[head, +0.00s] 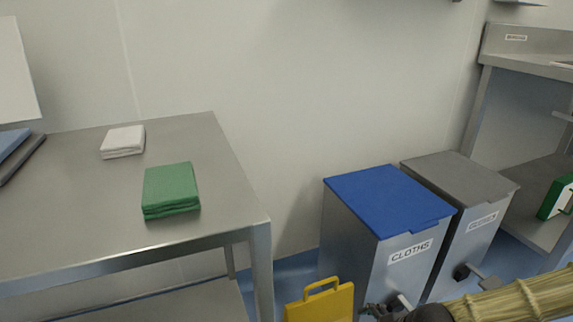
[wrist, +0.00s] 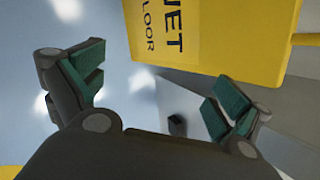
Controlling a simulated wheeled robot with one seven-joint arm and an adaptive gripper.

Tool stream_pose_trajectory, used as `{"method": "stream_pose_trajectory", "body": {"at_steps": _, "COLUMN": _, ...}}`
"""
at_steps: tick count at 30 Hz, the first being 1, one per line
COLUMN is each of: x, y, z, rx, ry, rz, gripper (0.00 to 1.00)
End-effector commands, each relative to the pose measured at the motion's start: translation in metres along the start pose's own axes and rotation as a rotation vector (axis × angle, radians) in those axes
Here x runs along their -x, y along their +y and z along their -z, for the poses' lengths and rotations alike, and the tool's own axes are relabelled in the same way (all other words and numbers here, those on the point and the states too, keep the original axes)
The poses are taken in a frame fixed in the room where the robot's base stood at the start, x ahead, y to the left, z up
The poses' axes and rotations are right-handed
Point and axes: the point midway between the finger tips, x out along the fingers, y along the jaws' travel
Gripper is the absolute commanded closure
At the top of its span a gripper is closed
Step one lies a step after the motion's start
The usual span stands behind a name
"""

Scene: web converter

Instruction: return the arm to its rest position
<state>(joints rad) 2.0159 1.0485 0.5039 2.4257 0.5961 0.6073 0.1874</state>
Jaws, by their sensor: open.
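My gripper (wrist: 155,90) is open and empty in the wrist view, its two fingers with green pads spread wide apart. In the head view my gripper (head: 378,310) shows only in part at the bottom edge, in front of the bins, with my arm reaching in from the lower right. A yellow wet-floor sign (head: 320,303) stands just left of it. The sign's printed face (wrist: 205,35) also shows close by at the top of the wrist view. Whether the gripper touches the sign cannot be told.
A steel table (head: 80,215) at left holds a green folded cloth (head: 170,188) and a white folded cloth (head: 123,140). A blue-lidded cloths bin (head: 385,200) and a grey-lidded bin (head: 462,182) stand against the wall.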

Motion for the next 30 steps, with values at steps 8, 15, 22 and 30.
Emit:
{"method": "stream_pose_trajectory", "body": {"at_steps": 8, "x": -0.021, "y": 0.052, "z": -0.007, "rx": 0.239, "ry": 0.043, "rz": -0.114, "gripper": 0.0}}
{"method": "stream_pose_trajectory", "body": {"at_steps": 15, "x": -0.032, "y": 0.095, "z": -0.006, "rx": 0.444, "ry": 0.065, "rz": -0.206, "gripper": 0.0}}
{"method": "stream_pose_trajectory", "body": {"at_steps": 22, "x": -0.037, "y": 0.134, "z": -0.002, "rx": 0.644, "ry": 0.071, "rz": -0.291, "gripper": 0.0}}
{"method": "stream_pose_trajectory", "body": {"at_steps": 30, "x": -0.036, "y": 0.174, "z": 0.006, "rx": 0.881, "ry": 0.062, "rz": -0.386, "gripper": 0.0}}
